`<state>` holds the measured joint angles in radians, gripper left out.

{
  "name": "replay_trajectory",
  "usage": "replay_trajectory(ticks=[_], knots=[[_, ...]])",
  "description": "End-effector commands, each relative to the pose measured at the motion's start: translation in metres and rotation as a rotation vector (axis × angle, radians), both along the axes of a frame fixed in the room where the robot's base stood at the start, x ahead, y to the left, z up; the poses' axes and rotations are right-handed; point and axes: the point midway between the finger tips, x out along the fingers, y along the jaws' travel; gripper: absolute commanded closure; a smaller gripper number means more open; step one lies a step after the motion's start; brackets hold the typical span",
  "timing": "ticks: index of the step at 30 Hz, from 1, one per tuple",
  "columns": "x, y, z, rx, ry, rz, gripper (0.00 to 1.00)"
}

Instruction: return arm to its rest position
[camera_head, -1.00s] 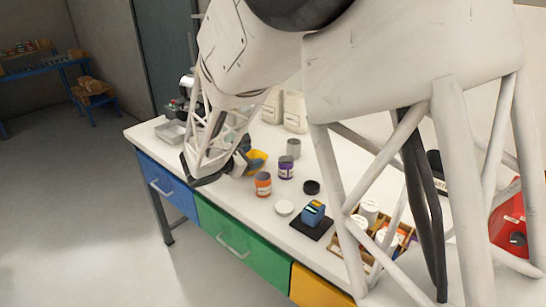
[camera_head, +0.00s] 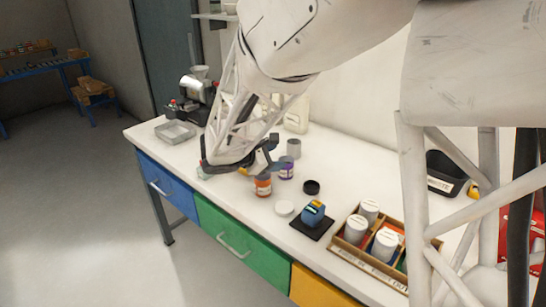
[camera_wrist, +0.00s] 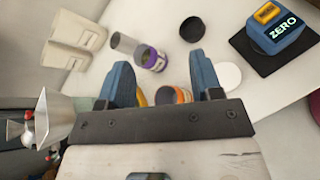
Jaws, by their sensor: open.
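My gripper (camera_wrist: 160,85) is open in the wrist view, its two blue fingers apart with nothing held between them. In the head view my gripper (camera_head: 272,157) is above the white workbench (camera_head: 330,165), beside the orange-labelled jar (camera_head: 263,185) and the purple-labelled jar (camera_head: 286,168). The wrist view shows the purple-labelled jar (camera_wrist: 150,58) beyond the fingers, and the orange-labelled jar (camera_wrist: 172,96) partly hidden between them. A yellow thing (camera_head: 244,172) is mostly hidden behind my gripper in the head view.
A blue device (camera_head: 313,213) sits on a black pad near the front edge. A wooden box (camera_head: 352,248) holds white-lidded jars at the right. A clear tray (camera_head: 175,132) and a dark machine (camera_head: 190,95) stand at the far left. A black lid (camera_head: 311,187) and white lid (camera_head: 284,208) lie flat.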

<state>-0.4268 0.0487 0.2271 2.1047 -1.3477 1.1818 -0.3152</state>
Motion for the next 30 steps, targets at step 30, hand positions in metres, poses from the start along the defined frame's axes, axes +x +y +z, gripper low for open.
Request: replay_trajectory(ticks=[30], knots=[[-0.123, -0.096, 0.037, 0.429, -0.109, -0.433, 0.41]])
